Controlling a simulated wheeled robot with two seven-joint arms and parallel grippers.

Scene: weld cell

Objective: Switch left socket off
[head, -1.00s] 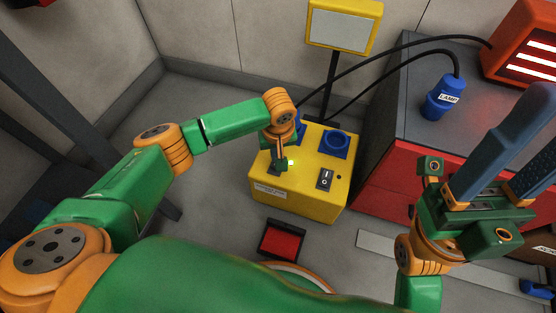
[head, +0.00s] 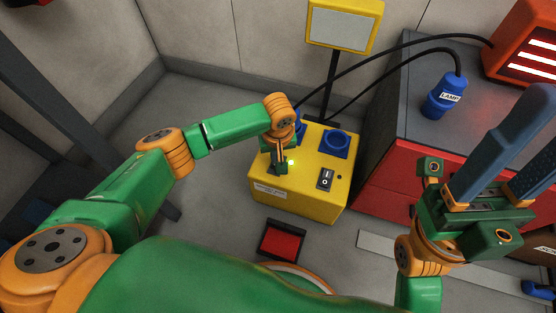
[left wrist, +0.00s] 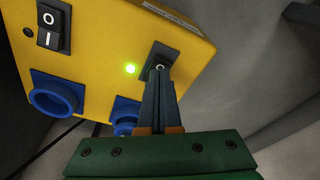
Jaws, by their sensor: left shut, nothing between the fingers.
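The yellow power box (head: 310,205) stands on the floor in the middle of the head view. Its left switch (left wrist: 160,62) lies under the tips of my left gripper (left wrist: 160,75), with an O mark showing at the fingertips; the rest of the switch is hidden. A green light (left wrist: 130,69) glows beside it and also shows in the head view (head: 291,163). My left gripper (head: 279,170) is shut and empty, pointing down at the switch. The left blue socket (left wrist: 125,112) is partly hidden by the gripper. My right gripper (head: 500,150) is open and empty at right.
The right switch (head: 326,180) and right blue socket (head: 336,143) are on the same box. A blue LAMP plug (head: 443,98) stands on the red cabinet (head: 385,175). Black cables run behind the box. A red pedal (head: 283,242) lies on the floor in front.

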